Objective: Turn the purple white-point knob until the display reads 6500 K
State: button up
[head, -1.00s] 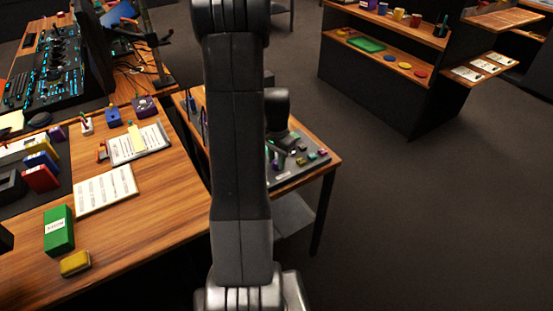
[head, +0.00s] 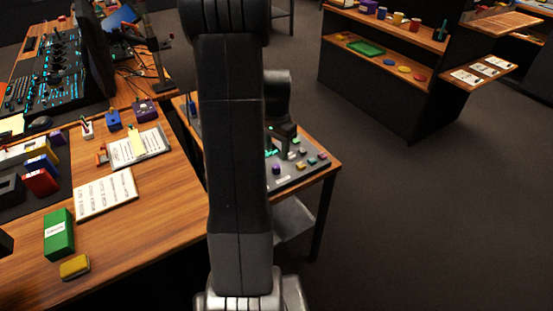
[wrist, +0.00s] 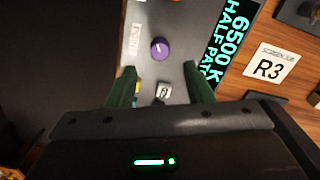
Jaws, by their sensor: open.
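The purple knob (wrist: 159,48) stands on the grey panel (wrist: 150,20) in the wrist view, just beyond my fingertips and touched by neither. It also shows in the head view (head: 276,169), at the panel's near left. My gripper (wrist: 160,70) is open and empty, its two green fingers spread apart. In the head view my gripper (head: 282,143) is above the panel, partly behind my own arm. The display (wrist: 232,42) reads "6500 K" in cyan letters, with a second line "HALF PATC…" cut off at the edge.
A small light key marked R (wrist: 164,90) lies between my fingers, and a white label (wrist: 135,42) is beside the knob. Several small coloured controls (head: 311,161) are on the panel's right. Open floor lies right of the table.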

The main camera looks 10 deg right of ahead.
aim_at(277, 166)
notch_tip(277, 166, up, 8)
jog(key=shift+f, duration=0.25)
notch_tip(277, 166, down, 14)
jog(key=shift+f, duration=0.1)
dwell(0.7)
jog(key=shift+r, duration=0.2)
